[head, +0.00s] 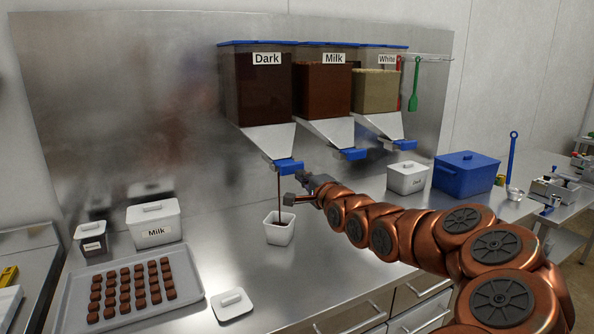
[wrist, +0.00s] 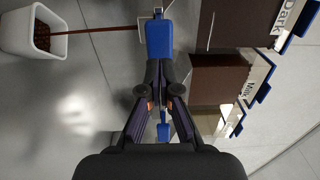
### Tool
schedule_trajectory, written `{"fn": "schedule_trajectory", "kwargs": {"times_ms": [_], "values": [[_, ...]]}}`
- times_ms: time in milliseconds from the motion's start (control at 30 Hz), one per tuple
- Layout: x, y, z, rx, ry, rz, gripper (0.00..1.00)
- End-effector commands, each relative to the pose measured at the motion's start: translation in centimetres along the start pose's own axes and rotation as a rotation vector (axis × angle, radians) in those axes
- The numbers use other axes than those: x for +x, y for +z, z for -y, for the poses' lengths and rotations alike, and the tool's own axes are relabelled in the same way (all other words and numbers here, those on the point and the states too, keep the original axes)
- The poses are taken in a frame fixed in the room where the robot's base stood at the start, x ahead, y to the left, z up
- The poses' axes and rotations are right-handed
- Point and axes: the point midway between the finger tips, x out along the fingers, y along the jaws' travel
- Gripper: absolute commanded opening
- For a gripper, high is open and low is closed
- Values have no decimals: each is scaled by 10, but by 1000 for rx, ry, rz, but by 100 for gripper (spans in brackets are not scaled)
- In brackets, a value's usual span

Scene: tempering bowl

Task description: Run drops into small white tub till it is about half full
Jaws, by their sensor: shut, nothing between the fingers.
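The small white tub (head: 279,234) stands upright and lidless on the steel counter under the Dark dispenser (head: 257,88). A thin brown stream of drops (head: 279,195) runs from that dispenser's blue flap (head: 289,167) into the tub. In the wrist view the tub (wrist: 15,38) shows brown drops (wrist: 42,36) inside, lying below the rim; the exact depth is hard to tell. My gripper (head: 306,178) is shut and empty, its tips right at the blue flap. In the wrist view my gripper (wrist: 160,68) meets the flap's end (wrist: 160,40); whether it presses is unclear.
The Milk (head: 323,90) and White (head: 376,91) dispensers hang to the right. A tray (head: 75,305) of chocolates, a loose white lid (head: 232,304) and lidded tubs (head: 154,226) are at left.

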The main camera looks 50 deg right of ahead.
Motion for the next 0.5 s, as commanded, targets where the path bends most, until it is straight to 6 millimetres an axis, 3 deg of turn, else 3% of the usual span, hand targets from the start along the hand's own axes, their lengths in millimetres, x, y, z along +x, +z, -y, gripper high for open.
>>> {"fn": "schedule_trajectory", "kwargs": {"times_ms": [233, 500], "values": [[23, 2, 0, -2, 4, 3, 0], [33, 1, 0, 0, 1, 2, 0]]}}
